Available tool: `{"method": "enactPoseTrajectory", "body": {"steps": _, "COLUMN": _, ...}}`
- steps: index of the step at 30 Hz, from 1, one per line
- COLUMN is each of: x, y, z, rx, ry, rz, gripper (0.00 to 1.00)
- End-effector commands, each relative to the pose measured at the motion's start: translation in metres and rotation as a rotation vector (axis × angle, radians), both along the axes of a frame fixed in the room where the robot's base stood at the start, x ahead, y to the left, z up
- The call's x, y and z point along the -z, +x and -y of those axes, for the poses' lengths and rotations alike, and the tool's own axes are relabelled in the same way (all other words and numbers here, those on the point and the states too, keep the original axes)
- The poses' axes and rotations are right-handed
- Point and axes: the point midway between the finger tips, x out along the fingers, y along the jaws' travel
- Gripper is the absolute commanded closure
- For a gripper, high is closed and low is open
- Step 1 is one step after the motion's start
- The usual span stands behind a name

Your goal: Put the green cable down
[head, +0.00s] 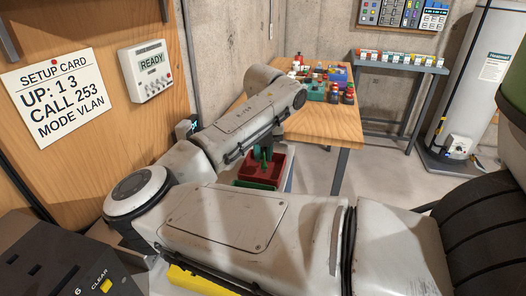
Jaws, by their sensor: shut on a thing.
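My gripper (266,154) points down over a red bin (272,177) near the middle of the head view. A small green piece, which looks like the green cable (264,158), shows at the fingertips, and my gripper is shut on it. The fingers are small and dark here, and my own arm hides part of the hand. I cannot tell whether the cable touches the floor of the bin. A green edge (254,185) shows at the front of the red bin, partly hidden by my forearm.
A wooden table (312,126) behind holds several coloured parts. A grey bench (393,66) with a row of small items stands at the back right, near a white tank (478,80). A setup card (50,95) and a box reading READY (151,70) hang on the left wall.

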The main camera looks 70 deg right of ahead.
Motion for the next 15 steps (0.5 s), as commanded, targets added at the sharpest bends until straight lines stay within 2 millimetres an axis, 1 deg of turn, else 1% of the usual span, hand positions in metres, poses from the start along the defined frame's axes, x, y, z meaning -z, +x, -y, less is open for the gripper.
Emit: {"method": "enactPoseTrajectory", "body": {"steps": 15, "x": 0.009, "y": 0.0, "z": -0.0002, "rx": 0.0, "ry": 0.0, "rz": 0.0, "gripper": 1.0}}
